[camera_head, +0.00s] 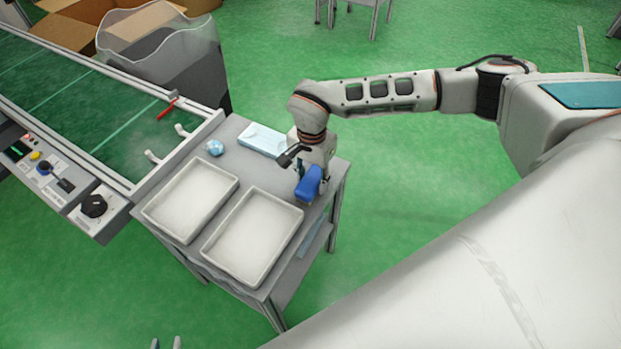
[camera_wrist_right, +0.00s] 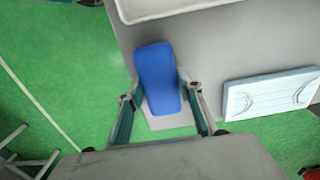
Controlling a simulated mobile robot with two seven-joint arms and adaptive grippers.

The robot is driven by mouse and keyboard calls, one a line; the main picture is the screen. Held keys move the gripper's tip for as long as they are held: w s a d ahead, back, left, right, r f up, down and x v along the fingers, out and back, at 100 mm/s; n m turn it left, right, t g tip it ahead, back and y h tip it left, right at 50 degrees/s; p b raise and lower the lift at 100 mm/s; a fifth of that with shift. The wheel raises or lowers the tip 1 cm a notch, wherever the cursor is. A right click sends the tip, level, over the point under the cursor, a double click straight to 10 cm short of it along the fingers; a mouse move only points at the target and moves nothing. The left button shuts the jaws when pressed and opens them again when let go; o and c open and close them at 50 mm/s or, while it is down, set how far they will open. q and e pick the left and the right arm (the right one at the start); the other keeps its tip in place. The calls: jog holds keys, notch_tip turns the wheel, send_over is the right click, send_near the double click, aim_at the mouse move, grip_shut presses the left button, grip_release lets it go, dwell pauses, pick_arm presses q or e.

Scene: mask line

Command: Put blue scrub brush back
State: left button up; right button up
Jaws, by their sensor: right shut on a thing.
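The blue scrub brush (camera_head: 309,183) is at the right corner of the grey table (camera_head: 232,133), below my right gripper (camera_head: 303,172). The right wrist view shows the brush (camera_wrist_right: 158,78) between the two fingers of my right gripper (camera_wrist_right: 163,117), which is shut on it. I cannot tell whether the brush touches the table top. My left gripper (camera_head: 166,343) shows only as two fingertips at the bottom edge of the head view, apart with nothing seen between them.
Two empty white trays (camera_head: 190,200) (camera_head: 252,236) lie on the table. A light-blue box (camera_head: 262,140) and a small blue-white round item (camera_head: 214,148) lie behind them. A conveyor (camera_head: 100,108) with a red-handled thing (camera_head: 168,107) stands left. A grey bin (camera_head: 165,45) stands behind.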

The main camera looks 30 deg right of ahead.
jog(key=shift+r, duration=0.15)
jog(key=o, duration=1.1)
jog(key=shift+c, duration=0.2)
